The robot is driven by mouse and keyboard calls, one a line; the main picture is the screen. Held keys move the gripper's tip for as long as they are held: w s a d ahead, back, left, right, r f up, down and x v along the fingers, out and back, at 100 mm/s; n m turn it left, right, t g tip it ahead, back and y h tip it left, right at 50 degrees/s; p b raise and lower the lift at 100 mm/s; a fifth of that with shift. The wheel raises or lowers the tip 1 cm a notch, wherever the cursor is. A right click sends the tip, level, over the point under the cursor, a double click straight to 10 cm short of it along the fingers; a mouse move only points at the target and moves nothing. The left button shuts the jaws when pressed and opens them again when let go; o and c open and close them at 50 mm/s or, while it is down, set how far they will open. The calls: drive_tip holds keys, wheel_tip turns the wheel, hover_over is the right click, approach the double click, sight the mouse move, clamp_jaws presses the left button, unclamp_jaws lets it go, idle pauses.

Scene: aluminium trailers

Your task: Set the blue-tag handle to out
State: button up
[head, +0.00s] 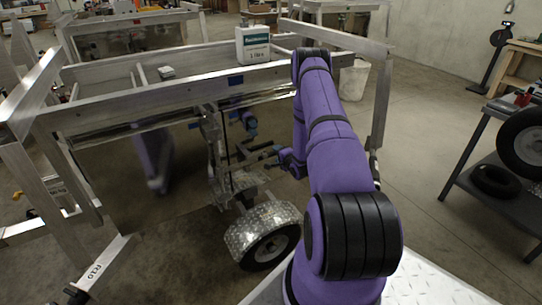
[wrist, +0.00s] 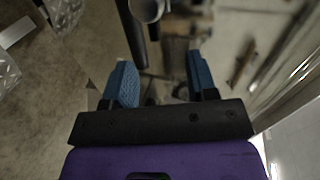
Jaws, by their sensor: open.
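My gripper (head: 268,157) is under the aluminium trailer frame (head: 180,95), near the hitch-like metalwork above the wheel. In the wrist view, my gripper (wrist: 160,78) shows two blue fingers spread apart with nothing held between them. A small blue part (head: 248,121) shows under the frame, up and left of my gripper; I cannot tell for sure whether it is the blue-tag handle. In the wrist view, a grey round tube end (wrist: 147,9) and a dark bar (wrist: 131,35) lie beyond the fingers, and no blue tag is clear there.
A wheel with a diamond-plate fender (head: 262,228) stands below my gripper. A white container (head: 253,45) and a small grey item (head: 166,72) are on the trailer. A dark shelf with tyres (head: 495,182) is at the right. The floor between is clear.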

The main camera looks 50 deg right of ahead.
sight(272, 155)
wheel_tip(272, 155, down, 4)
drive_tip(key=s+m, duration=0.1)
drive_tip(key=s, duration=0.1)
drive_tip(key=shift+t, duration=0.3)
drive_tip(key=x, duration=1)
drive_tip(key=shift+w+d, duration=0.15)
drive_tip(key=shift+d, duration=0.15)
clamp_jaws()
